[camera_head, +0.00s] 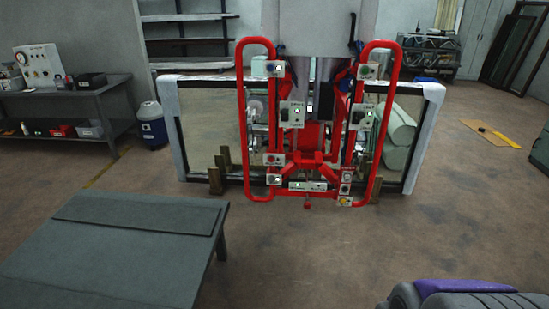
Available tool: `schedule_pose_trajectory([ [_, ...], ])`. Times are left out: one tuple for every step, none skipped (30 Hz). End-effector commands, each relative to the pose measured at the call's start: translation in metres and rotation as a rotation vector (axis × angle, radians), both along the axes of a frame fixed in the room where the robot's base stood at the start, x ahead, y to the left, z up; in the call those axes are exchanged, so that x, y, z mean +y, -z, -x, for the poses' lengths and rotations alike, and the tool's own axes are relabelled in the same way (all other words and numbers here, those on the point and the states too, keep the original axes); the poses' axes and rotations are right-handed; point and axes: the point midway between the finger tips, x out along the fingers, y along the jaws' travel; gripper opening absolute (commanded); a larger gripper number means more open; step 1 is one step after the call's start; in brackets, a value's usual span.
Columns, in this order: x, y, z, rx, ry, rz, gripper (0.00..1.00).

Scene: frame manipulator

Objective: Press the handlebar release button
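The red frame manipulator (318,158) stands upright at the centre, a few steps off. It has two tall red loop handlebars, the left one (242,120) and the right one (384,120). Labels are too small to read, so I cannot tell which is the handlebar release button. My gripper is not in view.
A grey table (120,250) fills the lower left foreground. A window-like frame (215,120) stands behind the handlebars. A workbench (75,103) and a blue-white drum (152,125) are at left. The floor (310,260) before the manipulator is clear.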

Motion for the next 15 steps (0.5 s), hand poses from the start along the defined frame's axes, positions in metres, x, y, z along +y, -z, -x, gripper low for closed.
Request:
schedule_pose_trajectory([
  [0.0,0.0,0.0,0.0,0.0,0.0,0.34],
  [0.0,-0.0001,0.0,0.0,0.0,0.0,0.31],
  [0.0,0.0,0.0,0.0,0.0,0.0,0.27],
  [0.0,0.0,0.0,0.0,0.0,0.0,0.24],
  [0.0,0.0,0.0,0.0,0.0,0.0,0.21],
  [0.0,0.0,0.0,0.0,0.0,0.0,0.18],
  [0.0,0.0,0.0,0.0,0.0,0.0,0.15],
  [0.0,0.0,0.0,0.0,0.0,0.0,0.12],
  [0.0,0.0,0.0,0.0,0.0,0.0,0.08],
  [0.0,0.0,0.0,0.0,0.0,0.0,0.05],
  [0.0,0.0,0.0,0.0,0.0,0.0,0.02],
  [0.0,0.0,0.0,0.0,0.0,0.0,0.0],
  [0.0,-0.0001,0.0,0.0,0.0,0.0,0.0],
  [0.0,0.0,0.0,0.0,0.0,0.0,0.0],
  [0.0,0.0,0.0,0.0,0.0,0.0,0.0],
])
